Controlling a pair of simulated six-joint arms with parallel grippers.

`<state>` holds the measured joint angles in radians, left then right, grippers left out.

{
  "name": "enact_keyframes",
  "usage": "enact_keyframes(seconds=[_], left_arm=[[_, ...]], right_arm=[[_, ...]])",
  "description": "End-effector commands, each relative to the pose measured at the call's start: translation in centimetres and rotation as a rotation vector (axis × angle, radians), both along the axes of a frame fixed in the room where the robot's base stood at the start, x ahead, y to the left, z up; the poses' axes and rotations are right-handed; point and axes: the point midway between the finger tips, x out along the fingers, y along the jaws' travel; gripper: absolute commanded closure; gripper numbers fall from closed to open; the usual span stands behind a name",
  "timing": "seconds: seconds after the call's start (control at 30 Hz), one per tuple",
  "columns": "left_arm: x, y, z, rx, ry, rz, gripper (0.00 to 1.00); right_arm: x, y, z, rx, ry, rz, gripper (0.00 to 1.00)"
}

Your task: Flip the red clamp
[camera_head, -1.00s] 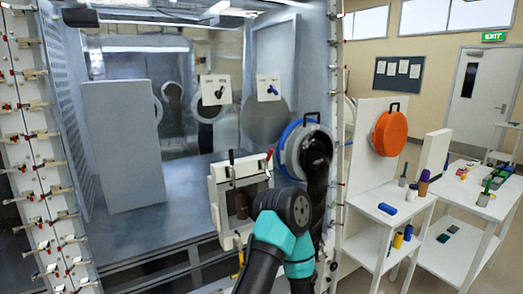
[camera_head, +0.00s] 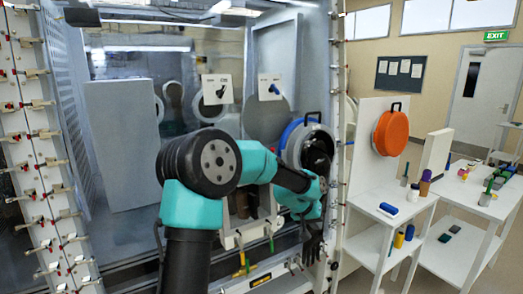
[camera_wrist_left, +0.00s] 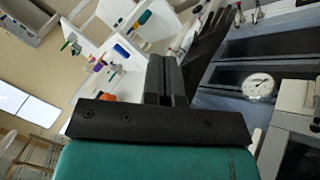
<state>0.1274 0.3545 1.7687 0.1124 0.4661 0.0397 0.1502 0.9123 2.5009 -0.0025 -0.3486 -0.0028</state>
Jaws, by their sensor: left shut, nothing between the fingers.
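The red clamp is hidden in the head view behind my left arm, which crosses in front of the small white framed hatch (camera_head: 267,208). The wrist view does not show the clamp either. My left gripper (camera_wrist_left: 171,62) is shut and empty, its two dark fingers together in the wrist view. In the head view my left wrist is in front of the round glove port, to the right of the hatch; the fingers are hard to tell from the black glove there. My right gripper is in neither view.
A black glove (camera_wrist_left: 212,38) hangs close beyond the fingers. A round gauge (camera_wrist_left: 259,85) is on the panel beside it. An orange round cover (camera_head: 391,133) and white shelves (camera_head: 378,212) with small items stand to the right.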

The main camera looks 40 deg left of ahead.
Motion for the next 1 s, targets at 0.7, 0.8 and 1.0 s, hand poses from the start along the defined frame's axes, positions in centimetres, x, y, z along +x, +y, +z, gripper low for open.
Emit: enact_keyframes(seconds=[0.7, 0.8, 1.0], left_arm=[[-13.7, 18.5, 32.3, 0.043, -0.073, 0.19, 1.0], [-14.6, 19.5, 32.4, 0.053, -0.045, 0.209, 1.0], [-14.7, 19.6, 32.4, 0.055, -0.041, 0.209, 1.0]], right_arm=[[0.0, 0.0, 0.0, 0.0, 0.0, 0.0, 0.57], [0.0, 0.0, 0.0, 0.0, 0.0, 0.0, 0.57], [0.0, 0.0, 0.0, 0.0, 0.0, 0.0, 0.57]])
